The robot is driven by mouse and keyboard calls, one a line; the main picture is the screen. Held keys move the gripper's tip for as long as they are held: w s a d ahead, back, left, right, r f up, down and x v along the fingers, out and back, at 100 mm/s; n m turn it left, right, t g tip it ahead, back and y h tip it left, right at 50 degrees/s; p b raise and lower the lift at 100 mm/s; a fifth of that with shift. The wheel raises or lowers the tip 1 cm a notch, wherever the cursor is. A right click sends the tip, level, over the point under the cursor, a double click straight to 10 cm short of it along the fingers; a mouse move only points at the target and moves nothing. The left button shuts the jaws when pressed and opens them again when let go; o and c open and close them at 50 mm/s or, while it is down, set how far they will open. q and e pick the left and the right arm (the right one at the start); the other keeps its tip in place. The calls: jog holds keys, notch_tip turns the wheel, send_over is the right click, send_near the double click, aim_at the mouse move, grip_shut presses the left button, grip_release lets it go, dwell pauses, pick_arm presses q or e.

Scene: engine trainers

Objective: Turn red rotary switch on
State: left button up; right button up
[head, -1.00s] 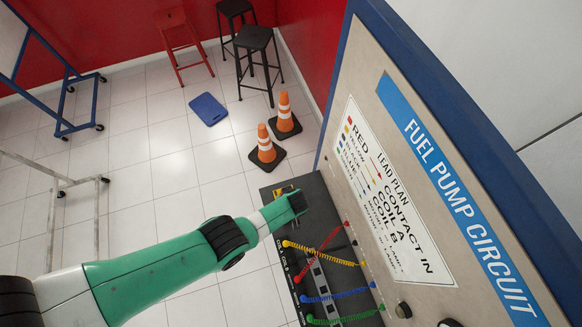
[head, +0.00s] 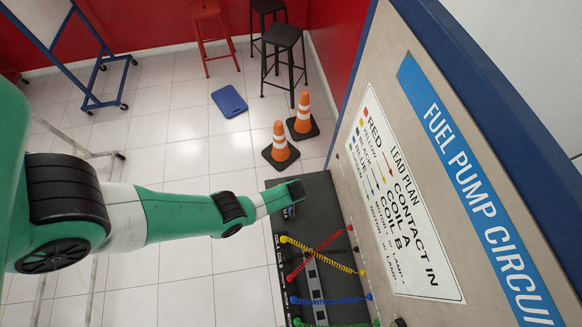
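I cannot make out a red rotary switch; the arm's end covers part of the panel there. My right gripper is not in view.
Red, yellow, blue and green coiled leads (head: 335,299) cross the black panel. The upright fuel pump circuit board (head: 440,170) rises on the right. Two orange cones (head: 280,142), a blue mat (head: 229,101) and stools (head: 283,45) stand on the floor beyond.

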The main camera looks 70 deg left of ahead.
pick_arm(q)
jog(key=shift+a+f, duration=0.15)
jog(key=shift+f, duration=0.2)
grip_shut()
